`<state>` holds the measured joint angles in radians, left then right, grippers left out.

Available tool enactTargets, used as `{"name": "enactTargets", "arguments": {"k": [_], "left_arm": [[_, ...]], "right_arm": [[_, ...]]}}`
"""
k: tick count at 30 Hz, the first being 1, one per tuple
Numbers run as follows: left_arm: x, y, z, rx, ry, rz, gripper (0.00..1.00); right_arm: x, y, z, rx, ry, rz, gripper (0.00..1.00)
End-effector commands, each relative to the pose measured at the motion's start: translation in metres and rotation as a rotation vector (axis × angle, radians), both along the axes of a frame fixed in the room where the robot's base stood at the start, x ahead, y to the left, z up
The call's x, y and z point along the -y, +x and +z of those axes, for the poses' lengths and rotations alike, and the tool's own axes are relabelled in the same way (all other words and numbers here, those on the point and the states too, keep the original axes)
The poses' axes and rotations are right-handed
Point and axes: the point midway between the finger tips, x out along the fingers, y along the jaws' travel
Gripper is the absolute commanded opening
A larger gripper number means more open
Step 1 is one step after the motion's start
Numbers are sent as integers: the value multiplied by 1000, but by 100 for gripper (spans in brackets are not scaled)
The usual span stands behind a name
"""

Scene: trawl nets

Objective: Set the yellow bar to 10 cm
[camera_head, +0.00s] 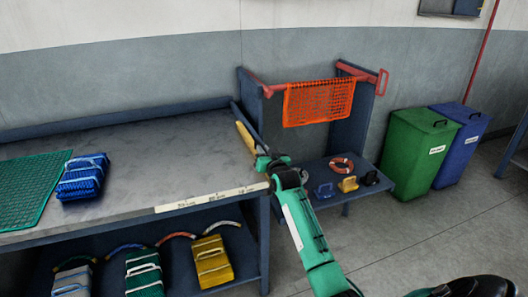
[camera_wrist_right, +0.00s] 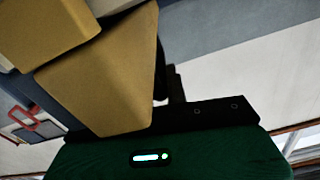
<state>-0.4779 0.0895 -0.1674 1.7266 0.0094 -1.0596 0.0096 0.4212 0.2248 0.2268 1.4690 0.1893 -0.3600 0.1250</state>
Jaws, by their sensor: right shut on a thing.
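The yellow bar (camera_head: 244,136) lies at the right end of the grey workbench (camera_head: 150,145), pointing away from the front edge. My right gripper (camera_head: 262,160) is at the bar's near end and shut on it. In the right wrist view a large yellow face of the bar (camera_wrist_right: 105,80) fills the space beside the gripper's black finger. Pale label strips (camera_head: 210,198) run along the bench's front edge; their print is too small to read surely. My left gripper is not in view.
A blue net bundle (camera_head: 82,177) and a green net (camera_head: 30,190) lie on the bench's left side. The bench top between them and the bar is clear. An orange net (camera_head: 318,101) hangs on a rack to the right. Green (camera_head: 415,155) and blue (camera_head: 465,140) bins stand beyond.

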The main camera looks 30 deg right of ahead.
Motion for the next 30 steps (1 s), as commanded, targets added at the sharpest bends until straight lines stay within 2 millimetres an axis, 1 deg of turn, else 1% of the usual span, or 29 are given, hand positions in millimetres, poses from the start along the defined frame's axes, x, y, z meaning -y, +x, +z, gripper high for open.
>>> {"name": "enactTargets", "arguments": {"k": [4, 6, 8, 12, 18, 22, 30], "left_arm": [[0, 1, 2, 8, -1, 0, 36], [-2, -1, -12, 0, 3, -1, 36], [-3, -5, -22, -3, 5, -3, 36], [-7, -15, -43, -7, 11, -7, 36], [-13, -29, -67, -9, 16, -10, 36], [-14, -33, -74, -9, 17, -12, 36], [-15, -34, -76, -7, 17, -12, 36]], "right_arm": [[-6, 2, 1, 0, 3, 1, 0], [-14, 4, 1, -1, 5, 1, 0], [-23, 6, 1, 0, 6, 2, 0], [-46, 11, 1, 0, 6, 2, 0], [-78, 19, 1, 1, 7, 1, 0], [-88, 21, 0, 0, 4, 1, 0], [-90, 22, 0, 0, 2, 1, 0]]}}
